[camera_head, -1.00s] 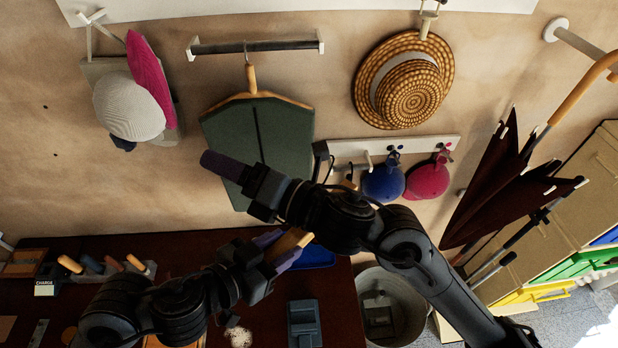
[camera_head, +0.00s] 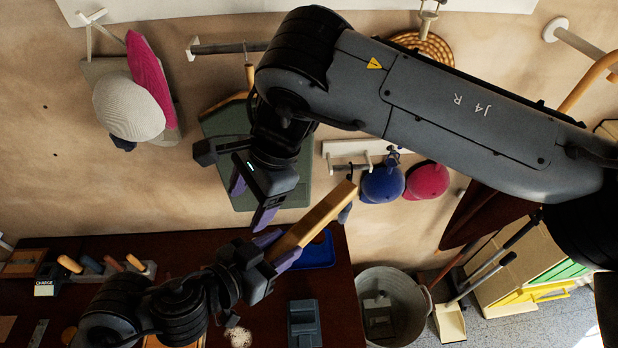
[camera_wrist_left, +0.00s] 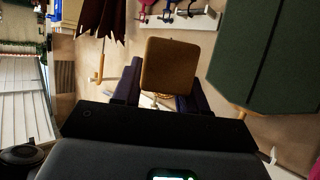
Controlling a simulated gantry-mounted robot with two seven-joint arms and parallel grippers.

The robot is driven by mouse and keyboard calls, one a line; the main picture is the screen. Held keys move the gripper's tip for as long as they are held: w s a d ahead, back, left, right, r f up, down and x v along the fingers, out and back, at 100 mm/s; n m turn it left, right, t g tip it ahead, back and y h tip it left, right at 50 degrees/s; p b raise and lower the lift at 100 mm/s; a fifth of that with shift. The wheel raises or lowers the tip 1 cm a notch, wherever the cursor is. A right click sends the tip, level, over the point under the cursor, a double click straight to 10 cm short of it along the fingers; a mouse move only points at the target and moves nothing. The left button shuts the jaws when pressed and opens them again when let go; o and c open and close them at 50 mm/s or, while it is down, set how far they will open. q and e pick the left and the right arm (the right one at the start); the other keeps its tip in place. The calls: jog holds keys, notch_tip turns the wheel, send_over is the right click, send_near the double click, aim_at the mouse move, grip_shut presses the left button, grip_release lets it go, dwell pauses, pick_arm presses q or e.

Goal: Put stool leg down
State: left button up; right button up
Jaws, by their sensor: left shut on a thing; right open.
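The stool leg (camera_head: 315,217) is a square wooden bar, tilted up to the right in the head view. My left gripper (camera_head: 280,249) is shut on its lower end and holds it above the dark table (camera_head: 330,310). In the left wrist view, the leg (camera_wrist_left: 172,66) is seen nearly end-on between the purple fingers. My right gripper (camera_head: 251,200) is open and empty, with its fingers apart, just up and left of the left gripper. Its tips come near the leg's held end in the picture, but I cannot tell the depth between them.
A blue tray (camera_head: 318,251) lies behind the leg. A grey tool (camera_head: 304,322) and several wooden-handled tools (camera_head: 90,265) are on the table. A metal bucket (camera_head: 405,292) stands right of it. A green board (camera_head: 300,190), hats and caps hang on the wall.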

aim_at(309, 218)
jog(key=w+d+n+t+h, duration=0.1)
jog(key=w+d+n+h, duration=0.15)
jog(key=d+h, duration=0.45)
jog(key=f, duration=0.3)
jog(key=d+f+y, duration=0.1)
jog(key=f, duration=0.3)
jog(key=w+d+f+y, duration=0.1)
jog(key=f, duration=0.3)
jog(key=shift+d, duration=0.2)
jog(key=c, duration=0.9)
pick_arm(q)
jog(key=o, duration=0.7)
jog(key=shift+s, duration=0.1)
pick_arm(e)
jog(key=shift+c, duration=1.2)
pick_arm(q)
jog(key=o, duration=0.5)
jog(key=shift+o, duration=0.2)
